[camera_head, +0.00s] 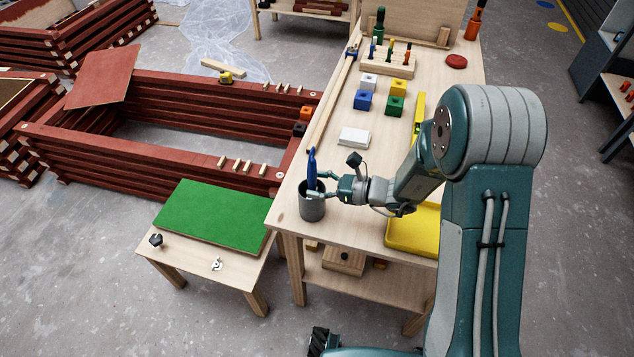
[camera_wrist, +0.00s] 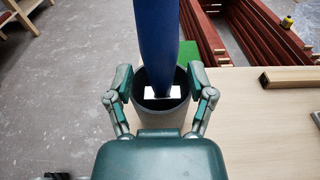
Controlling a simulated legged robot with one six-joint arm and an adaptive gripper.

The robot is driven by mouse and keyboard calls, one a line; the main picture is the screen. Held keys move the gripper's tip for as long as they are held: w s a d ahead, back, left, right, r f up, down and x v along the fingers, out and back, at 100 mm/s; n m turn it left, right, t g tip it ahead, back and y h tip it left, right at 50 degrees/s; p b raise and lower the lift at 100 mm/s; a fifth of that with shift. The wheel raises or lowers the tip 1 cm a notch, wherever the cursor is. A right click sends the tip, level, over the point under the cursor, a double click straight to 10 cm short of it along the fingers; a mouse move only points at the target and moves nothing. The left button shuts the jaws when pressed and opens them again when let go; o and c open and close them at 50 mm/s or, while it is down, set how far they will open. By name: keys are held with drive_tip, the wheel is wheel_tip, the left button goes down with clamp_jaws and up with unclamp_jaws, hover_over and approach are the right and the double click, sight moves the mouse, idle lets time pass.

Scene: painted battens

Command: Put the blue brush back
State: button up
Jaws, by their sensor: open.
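The blue brush (camera_head: 312,168) stands upright in a grey cup (camera_head: 312,207) at the near left corner of the wooden workbench. In the wrist view the brush (camera_wrist: 157,40) rises out of the cup (camera_wrist: 160,115), with its lower end inside the cup's mouth. My gripper (camera_head: 322,184) is level with the cup's rim, coming from the right. In the wrist view my gripper (camera_wrist: 160,80) is open, with one finger on each side of the cup and brush. The fingers appear apart from the brush. The brush's lower end is partly hidden inside the cup.
A yellow tray (camera_head: 412,236) lies under my forearm, and a white block (camera_head: 353,138) lies behind my gripper. Coloured blocks (camera_head: 378,94) and a tool rack (camera_head: 388,66) stand farther back. A low table with a green board (camera_head: 212,215) is at the left.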

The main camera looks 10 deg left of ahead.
drive_tip(key=d+r, duration=0.2)
drive_tip(key=d, duration=1)
drive_tip(key=s+d+r+n+g+h, duration=0.2)
drive_tip(key=s+r+n+g+h, duration=0.1)
drive_tip(key=s+r+n+h, duration=0.55)
drive_tip(key=s+d+r+n+t+h, duration=0.7)
drive_tip(key=s+d+r+n, duration=0.2)
drive_tip(key=s+d+n, duration=0.1)
drive_tip(key=shift+s+d+r+h, duration=0.4)
drive_tip(key=shift+s+d, duration=0.25)
drive_tip(key=shift+d, duration=0.35)
